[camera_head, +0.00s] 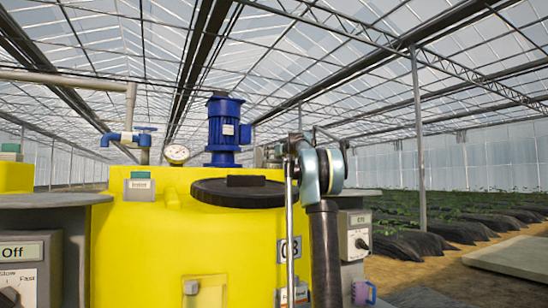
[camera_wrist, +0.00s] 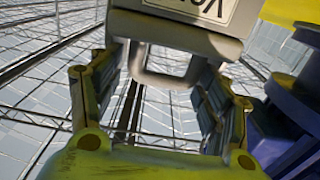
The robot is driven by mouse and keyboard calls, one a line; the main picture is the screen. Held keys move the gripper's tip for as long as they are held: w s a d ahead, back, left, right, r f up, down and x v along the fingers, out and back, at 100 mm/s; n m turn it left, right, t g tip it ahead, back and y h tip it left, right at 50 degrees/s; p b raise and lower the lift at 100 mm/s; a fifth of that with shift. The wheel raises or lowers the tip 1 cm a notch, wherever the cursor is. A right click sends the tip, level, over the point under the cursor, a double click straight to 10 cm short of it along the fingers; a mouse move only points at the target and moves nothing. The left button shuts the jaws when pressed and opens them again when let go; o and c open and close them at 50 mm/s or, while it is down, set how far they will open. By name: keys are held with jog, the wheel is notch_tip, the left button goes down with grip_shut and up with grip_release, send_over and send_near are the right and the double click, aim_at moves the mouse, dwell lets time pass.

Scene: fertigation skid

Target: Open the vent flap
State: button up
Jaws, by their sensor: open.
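In the wrist view, a grey panel with a white label (camera_wrist: 195,10) fills the top edge. The lettering is cut off, so I cannot confirm it is the vent flap. A grey loop handle (camera_wrist: 172,86) juts from the panel towards me. My gripper (camera_wrist: 152,75) is open, its two padded fingers on either side of the handle. I see gaps beside the handle, and cannot tell whether either finger touches it. In the head view, my arm stands in front of the yellow tank, and my gripper cannot be made out.
The yellow tank (camera_head: 160,235) carries a black round lid (camera_head: 225,195), a blue motor (camera_head: 224,130) and a gauge (camera_head: 177,153). A grey switch box (camera_head: 355,237) stands right of my arm. A blue-purple part (camera_wrist: 285,125) is close to my right finger in the wrist view.

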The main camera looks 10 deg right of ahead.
jog(key=c, duration=1.2)
